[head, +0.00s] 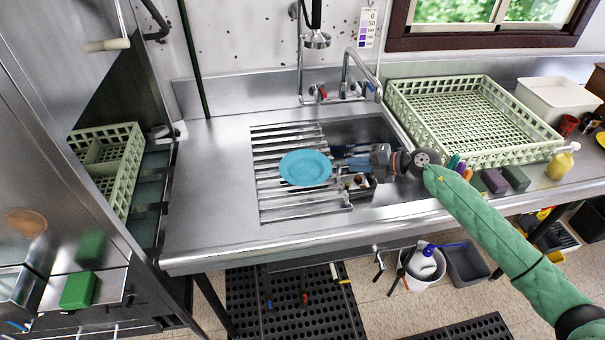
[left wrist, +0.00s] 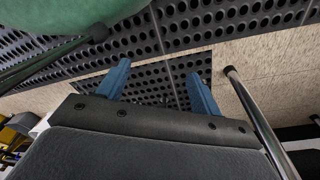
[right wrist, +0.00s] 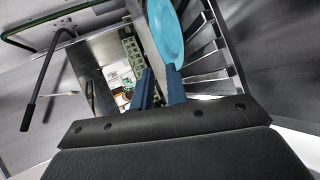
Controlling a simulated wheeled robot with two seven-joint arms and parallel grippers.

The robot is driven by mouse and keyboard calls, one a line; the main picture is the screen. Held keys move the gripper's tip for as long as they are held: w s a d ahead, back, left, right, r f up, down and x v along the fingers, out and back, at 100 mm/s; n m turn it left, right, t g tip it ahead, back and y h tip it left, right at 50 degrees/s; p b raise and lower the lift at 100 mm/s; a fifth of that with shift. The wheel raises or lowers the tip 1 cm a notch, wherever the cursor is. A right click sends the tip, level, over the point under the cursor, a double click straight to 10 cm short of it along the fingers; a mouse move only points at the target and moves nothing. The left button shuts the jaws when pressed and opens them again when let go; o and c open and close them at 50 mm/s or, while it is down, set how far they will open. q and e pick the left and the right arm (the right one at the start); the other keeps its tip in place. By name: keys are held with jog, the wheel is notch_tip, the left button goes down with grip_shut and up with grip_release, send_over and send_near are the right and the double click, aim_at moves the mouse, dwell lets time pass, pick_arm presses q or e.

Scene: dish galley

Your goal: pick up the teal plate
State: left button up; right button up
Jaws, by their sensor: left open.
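In the right wrist view, the plate (right wrist: 165,28) lies at the tips of the right gripper's fingers (right wrist: 160,72), which have a narrow gap. Whether they grip the rim is unclear. My left gripper (left wrist: 158,80) is open and empty above the floor mat.
A pale green crate (head: 470,118) stands on the counter at right, near sponges (head: 507,178) and a yellow soap bottle (head: 561,163). The faucet (head: 352,80) rises behind the basin. Metal cabinet doors stand at left. Bare counter (head: 213,190) lies left of the rack.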

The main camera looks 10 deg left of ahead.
pick_arm(q)
jog(key=w+d+r+b, duration=0.2)
jog(key=w+r+b, duration=0.2)
jog(key=r, duration=0.4)
pick_arm(e)
send_near(332, 182)
jog(key=a+r, duration=0.2)
jog(key=p+x, duration=0.1)
jog(key=x, duration=0.1)
jog(key=p+x, duration=0.3)
jog(key=x, duration=0.2)
jog(key=shift+w+r, duration=0.2)
jog(key=shift+w, duration=0.15)
pick_arm(q)
notch_tip(332, 182, down, 9)
jog(key=s+a, duration=0.2)
jog(key=shift+a+r, duration=0.15)
jog(key=shift+a, duration=0.05)
pick_arm(e)
jog(key=shift+w+a+f, duration=0.1)
jog(key=shift+a+f, duration=0.2)
grip_shut()
jog(key=shift+r, duration=0.15)
